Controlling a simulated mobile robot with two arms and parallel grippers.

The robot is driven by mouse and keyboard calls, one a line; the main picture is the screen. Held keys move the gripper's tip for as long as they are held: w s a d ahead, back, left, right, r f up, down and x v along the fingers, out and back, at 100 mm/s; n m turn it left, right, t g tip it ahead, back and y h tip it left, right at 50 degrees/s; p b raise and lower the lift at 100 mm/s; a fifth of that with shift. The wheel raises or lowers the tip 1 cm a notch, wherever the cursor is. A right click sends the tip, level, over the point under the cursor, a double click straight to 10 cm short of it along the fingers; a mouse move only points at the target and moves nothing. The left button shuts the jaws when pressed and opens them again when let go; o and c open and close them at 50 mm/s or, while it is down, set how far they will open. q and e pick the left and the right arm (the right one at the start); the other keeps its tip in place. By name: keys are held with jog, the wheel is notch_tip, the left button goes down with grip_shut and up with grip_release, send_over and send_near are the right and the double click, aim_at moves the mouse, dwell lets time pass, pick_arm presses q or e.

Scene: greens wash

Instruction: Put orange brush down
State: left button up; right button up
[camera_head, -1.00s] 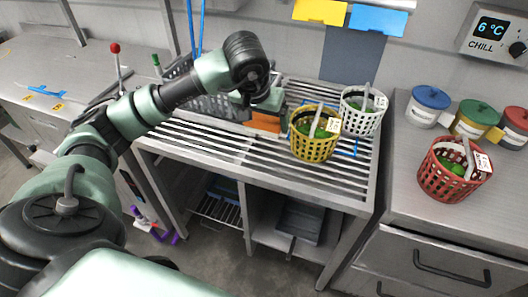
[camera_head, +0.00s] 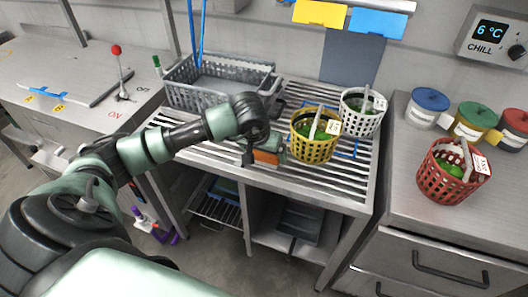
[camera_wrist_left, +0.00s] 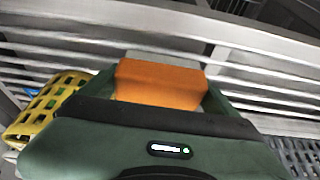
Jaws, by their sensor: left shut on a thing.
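The orange brush (camera_head: 265,157) is at the front of the slatted metal rack (camera_head: 215,150), left of the yellow basket. In the left wrist view its orange block (camera_wrist_left: 160,84) sits between the finger pads, with a grey part beyond it. My left gripper (camera_head: 262,150) is shut on the brush and points down at the rack. I cannot tell whether the brush touches the slats. Its underside is hidden. My right gripper is in neither view.
The yellow basket (camera_head: 313,147) stands close to the right of my left gripper, with a white basket (camera_head: 360,120) behind it. A grey crate (camera_head: 215,82) stands at the back left. A red basket (camera_head: 447,184) stands on the right counter.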

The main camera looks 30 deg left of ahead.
pick_arm(q)
jog(key=shift+f, duration=0.1)
jog(key=o, duration=1)
jog(key=shift+o, duration=0.2)
jog(key=shift+r, duration=0.45)
jog(key=v, duration=1.1)
jog(key=shift+s+r+b, duration=0.15)
jog(key=shift+s+b, duration=0.05)
jog(key=shift+b, duration=0.1)
jog(key=shift+d, duration=0.1)
